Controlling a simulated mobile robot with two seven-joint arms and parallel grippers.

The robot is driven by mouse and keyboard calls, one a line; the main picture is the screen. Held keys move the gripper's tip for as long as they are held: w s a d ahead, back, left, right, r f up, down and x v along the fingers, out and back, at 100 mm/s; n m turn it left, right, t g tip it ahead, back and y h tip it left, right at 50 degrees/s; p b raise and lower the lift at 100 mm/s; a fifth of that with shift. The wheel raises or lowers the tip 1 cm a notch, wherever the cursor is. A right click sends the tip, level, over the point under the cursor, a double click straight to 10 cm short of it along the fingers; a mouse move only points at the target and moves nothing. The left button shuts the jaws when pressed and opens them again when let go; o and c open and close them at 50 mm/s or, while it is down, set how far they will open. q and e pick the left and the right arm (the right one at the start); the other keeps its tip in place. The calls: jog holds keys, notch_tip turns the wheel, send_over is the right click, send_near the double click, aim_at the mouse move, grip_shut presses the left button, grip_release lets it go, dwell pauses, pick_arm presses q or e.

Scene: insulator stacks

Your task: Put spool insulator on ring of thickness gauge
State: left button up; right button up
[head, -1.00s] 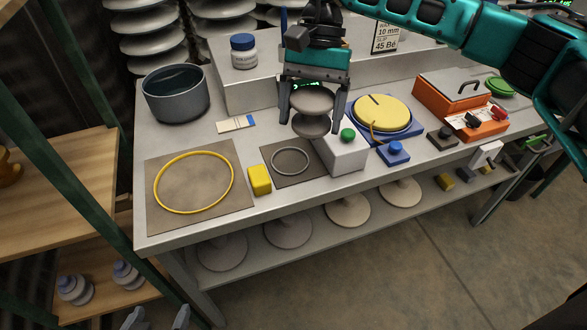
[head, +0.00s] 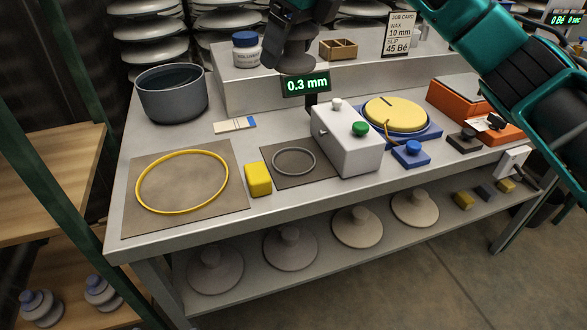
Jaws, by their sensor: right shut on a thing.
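The thickness gauge is a white box (head: 346,146) with a green knob and a display (head: 305,85) reading 0.3 mm. Its grey ring (head: 294,175) lies flat and empty on a dark square mat (head: 322,176) left of the box. My right gripper (head: 290,47) is at the top of the view, in front of the raised shelf. It is shut on the grey spool insulator (head: 294,66), which shows only partly, just above and behind the display. The gripper's fingers are hard to make out. My left gripper is out of view.
A yellow block (head: 258,179) stands left of the ring's mat, beside a large yellow ring (head: 182,211) on another mat. A yellow disc on a blue base (head: 428,131) and a blue-knobbed block (head: 410,154) stand right of the gauge. A grey pot (head: 172,101) is at back left.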

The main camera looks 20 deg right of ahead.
jog(key=b, duration=0.3)
send_over(284, 157)
jog(key=s+d, duration=0.1)
jog(key=s, duration=0.1)
jog(key=f, duration=1.6)
jog(key=shift+w+f, duration=0.1)
jog(key=shift+w, duration=0.1)
notch_tip(284, 157, down, 4)
jog(key=shift+r+b, duration=0.25)
jog(key=shift+b, duration=0.3)
jog(key=shift+f, duration=0.15)
